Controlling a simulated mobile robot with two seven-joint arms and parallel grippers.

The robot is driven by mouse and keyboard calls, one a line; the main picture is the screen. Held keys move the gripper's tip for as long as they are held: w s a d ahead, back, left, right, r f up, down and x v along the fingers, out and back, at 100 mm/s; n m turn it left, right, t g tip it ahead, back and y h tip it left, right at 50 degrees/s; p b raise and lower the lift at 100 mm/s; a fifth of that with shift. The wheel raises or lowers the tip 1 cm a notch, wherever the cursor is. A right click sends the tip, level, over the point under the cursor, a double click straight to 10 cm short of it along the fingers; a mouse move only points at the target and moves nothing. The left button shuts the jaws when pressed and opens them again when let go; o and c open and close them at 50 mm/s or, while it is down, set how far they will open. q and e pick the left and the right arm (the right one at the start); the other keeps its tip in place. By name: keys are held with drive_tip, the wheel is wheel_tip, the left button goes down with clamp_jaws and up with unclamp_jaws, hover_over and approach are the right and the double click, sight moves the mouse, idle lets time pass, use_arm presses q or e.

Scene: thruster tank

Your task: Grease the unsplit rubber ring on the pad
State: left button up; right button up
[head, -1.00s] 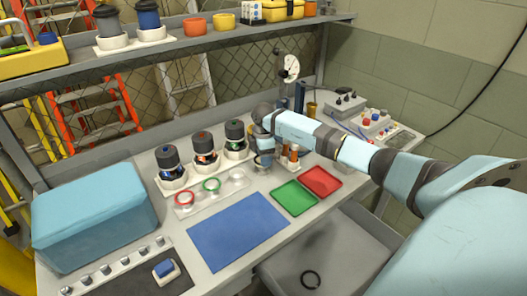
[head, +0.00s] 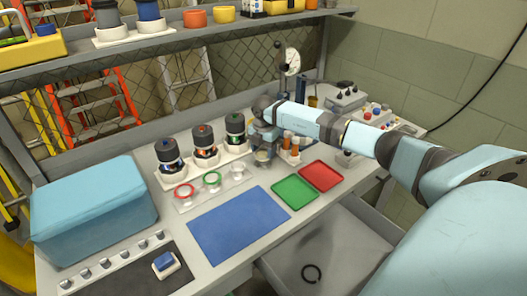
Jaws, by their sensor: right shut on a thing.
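My right gripper (head: 263,137) points down over a small pale cup (head: 262,157) behind the blue pad. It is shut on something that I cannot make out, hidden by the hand. The blue pad (head: 238,228) lies flat on the bench, and I see no ring on it. A red ring (head: 184,191) and a green ring (head: 212,180) sit on a pale holder left of the gripper, beside a whitish piece (head: 237,171). My left gripper is not in view.
Orange-topped vials (head: 287,138) stand just right of the gripper. A green tray (head: 295,195) and a red tray (head: 320,176) lie in front of them. Several dark-capped thruster units (head: 205,142) stand to the left. The open drawer (head: 345,250) juts out in front.

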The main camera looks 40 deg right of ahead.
drive_tip(key=shift+d+f, duration=0.1)
drive_tip(key=shift+s, duration=0.1)
drive_tip(key=shift+m+p, duration=0.3)
drive_tip(key=shift+p, duration=0.25)
drive_tip(key=shift+m+p, duration=1)
drive_tip(key=shift+m, duration=0.8)
drive_tip(key=shift+p, duration=0.3)
